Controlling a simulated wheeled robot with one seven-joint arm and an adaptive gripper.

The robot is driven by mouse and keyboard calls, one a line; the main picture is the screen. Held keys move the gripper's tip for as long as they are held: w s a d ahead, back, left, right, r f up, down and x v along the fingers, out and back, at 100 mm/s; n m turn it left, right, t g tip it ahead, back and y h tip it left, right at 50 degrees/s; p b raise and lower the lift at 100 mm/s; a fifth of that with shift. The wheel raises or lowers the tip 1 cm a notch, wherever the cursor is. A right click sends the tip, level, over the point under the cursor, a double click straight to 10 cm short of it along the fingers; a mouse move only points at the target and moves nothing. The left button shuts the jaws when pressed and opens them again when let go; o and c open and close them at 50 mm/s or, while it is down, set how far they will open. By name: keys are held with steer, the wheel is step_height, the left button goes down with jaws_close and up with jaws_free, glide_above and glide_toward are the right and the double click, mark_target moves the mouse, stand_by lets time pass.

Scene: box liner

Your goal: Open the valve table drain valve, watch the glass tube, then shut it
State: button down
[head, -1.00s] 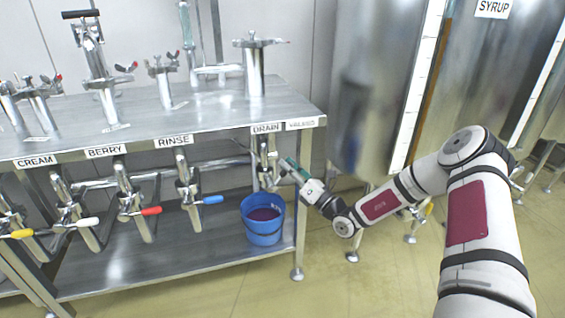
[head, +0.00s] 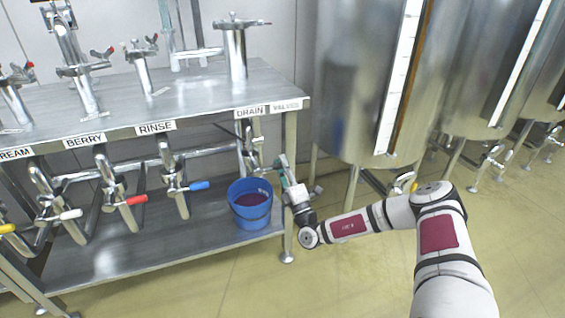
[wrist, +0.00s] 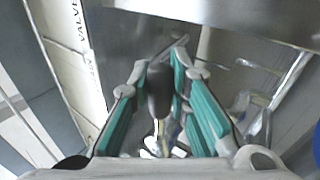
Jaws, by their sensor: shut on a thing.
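The drain valve (head: 252,146) hangs under the right end of the table, below the DRAIN label (head: 250,111). My gripper (head: 282,163) is just right of it. In the wrist view, the teal-padded fingers (wrist: 162,68) are shut on the black handle (wrist: 159,92) of the drain valve, which lies between them. The handle is mostly hidden in the head view. A clear, greenish upright tube (head: 166,22), perhaps the glass tube, stands at the back of the table. I cannot tell its level.
A blue bucket (head: 237,214) with dark red liquid stands on the lower shelf (head: 150,250) under the drain. The rinse valve (head: 182,187) has a blue handle, the berry valve (head: 131,201) a red one. Large steel tanks (head: 362,75) stand to the right. The floor in front is clear.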

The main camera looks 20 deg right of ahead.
steer(key=shift+f+m+h, duration=0.35)
steer(key=shift+m+h, duration=0.15)
steer(key=shift+m, duration=0.2)
steer(key=c, duration=1.5)
jaws_free()
steer(key=v, duration=1.2)
steer(key=shift+s, duration=0.1)
